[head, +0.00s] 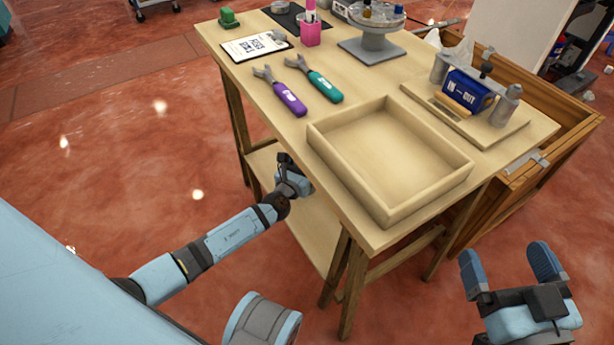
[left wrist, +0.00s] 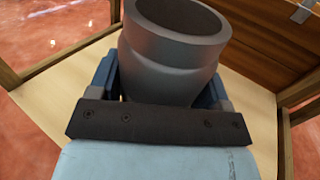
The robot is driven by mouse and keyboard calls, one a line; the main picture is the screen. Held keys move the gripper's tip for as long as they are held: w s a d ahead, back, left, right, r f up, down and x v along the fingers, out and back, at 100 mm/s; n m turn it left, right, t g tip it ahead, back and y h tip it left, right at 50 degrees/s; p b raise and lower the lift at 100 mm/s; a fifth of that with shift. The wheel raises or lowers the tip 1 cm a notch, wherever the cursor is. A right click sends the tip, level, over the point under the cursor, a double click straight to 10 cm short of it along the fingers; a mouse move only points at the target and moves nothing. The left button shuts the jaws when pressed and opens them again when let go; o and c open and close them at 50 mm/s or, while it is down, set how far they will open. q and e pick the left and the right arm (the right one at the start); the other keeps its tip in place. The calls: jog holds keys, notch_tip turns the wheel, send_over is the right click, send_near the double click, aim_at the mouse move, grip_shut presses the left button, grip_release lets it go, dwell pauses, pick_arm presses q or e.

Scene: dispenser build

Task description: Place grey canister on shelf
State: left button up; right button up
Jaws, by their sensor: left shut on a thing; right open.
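In the left wrist view a grey canister (left wrist: 172,50) with an open round top stands between the fingers of my left gripper (left wrist: 165,85), which is shut on it. Behind and below it is the pale wooden lower shelf (left wrist: 50,95) of the table. In the head view my left gripper (head: 290,172) reaches in at the table's left side, just above the lower shelf (head: 305,225); the canister is hidden there. I cannot tell whether the canister touches the shelf. My right gripper (head: 512,265) is open and empty, off the table's front right.
Table legs (head: 355,290) flank the shelf.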

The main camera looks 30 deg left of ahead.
pick_arm(q)
notch_tip(320, 180, down, 3)
jog(key=shift+f+b, duration=0.1)
jog(key=shift+b, duration=1)
jog(key=shift+w+f, duration=0.1)
jog(key=shift+f, duration=0.05)
pick_arm(e)
jog(key=shift+w+d+r+n+t+y, duration=0.3)
jog(key=shift+w+d+n+t, duration=0.15)
jog(key=shift+n, duration=0.45)
jog(key=shift+a, duration=0.1)
pick_arm(q)
jog(key=o, duration=1.1)
jog(key=shift+f, duration=0.2)
jog(key=o, duration=0.4)
jog(key=shift+o, duration=0.2)
jog(key=shift+r, duration=0.15)
